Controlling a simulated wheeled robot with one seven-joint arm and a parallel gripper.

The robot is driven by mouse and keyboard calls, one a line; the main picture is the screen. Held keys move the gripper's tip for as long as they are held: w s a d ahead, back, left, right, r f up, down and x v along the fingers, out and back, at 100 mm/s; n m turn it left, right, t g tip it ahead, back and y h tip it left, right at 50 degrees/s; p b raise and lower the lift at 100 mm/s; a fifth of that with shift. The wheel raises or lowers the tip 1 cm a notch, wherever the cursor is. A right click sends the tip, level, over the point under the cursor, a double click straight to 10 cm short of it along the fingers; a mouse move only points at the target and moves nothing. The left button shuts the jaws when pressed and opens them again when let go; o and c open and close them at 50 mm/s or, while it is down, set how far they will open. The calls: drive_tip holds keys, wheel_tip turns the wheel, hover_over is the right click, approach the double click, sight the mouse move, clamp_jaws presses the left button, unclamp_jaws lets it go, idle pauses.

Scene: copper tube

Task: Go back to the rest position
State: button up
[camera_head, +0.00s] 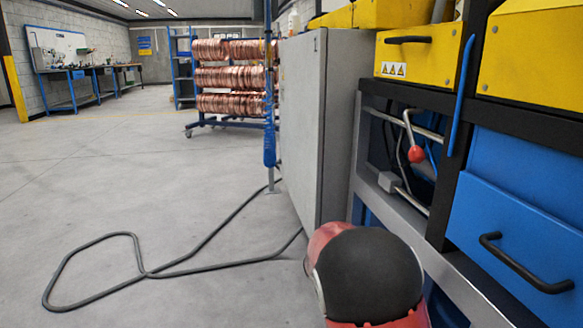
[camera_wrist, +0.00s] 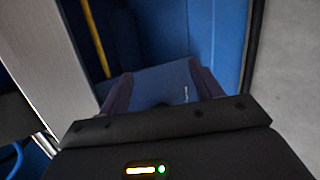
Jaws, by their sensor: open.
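My gripper (camera_wrist: 163,85) shows in the wrist view with its two dark fingers apart. Nothing shows held between them. Behind the fingers is a blue panel or box-like surface (camera_wrist: 215,30), with a thin yellow strip (camera_wrist: 97,40) at its left. How far the fingertips are from the blue surface I cannot tell. In the head view my gripper is hidden; only a red and black part of my arm shows at the bottom, close beside the machine.
The machine has a yellow drawer (camera_head: 420,55), a blue drawer (camera_head: 520,225) and a red-knobbed lever (camera_head: 416,154). A grey cabinet (camera_head: 310,120) stands beside it. A black cable (camera_head: 135,262) loops across the floor. A rack holds copper coils (camera_head: 230,77). Floor at left is open.

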drive_tip(key=s+a+r+m+t+y, duration=0.1)
drive_tip(key=s+a+r+t+y, duration=0.2)
drive_tip(key=s, duration=0.5)
drive_tip(key=s+a+r+t+y, duration=0.1)
drive_tip(key=s+a+r+y, duration=0.3)
drive_tip(key=s, duration=0.4)
drive_tip(key=s+a+r+m+t+y, duration=0.1)
drive_tip(key=s+a+r+t+y, duration=0.15)
drive_tip(key=s+y, duration=0.35)
wheel_tip(320, 180, up, 13)
drive_tip(key=s+h+p, duration=0.1)
drive_tip(key=p, duration=1.1)
drive_tip(key=shift+s+d, duration=0.15)
drive_tip(key=shift+d, duration=0.25)
drive_tip(key=shift+f, duration=0.1)
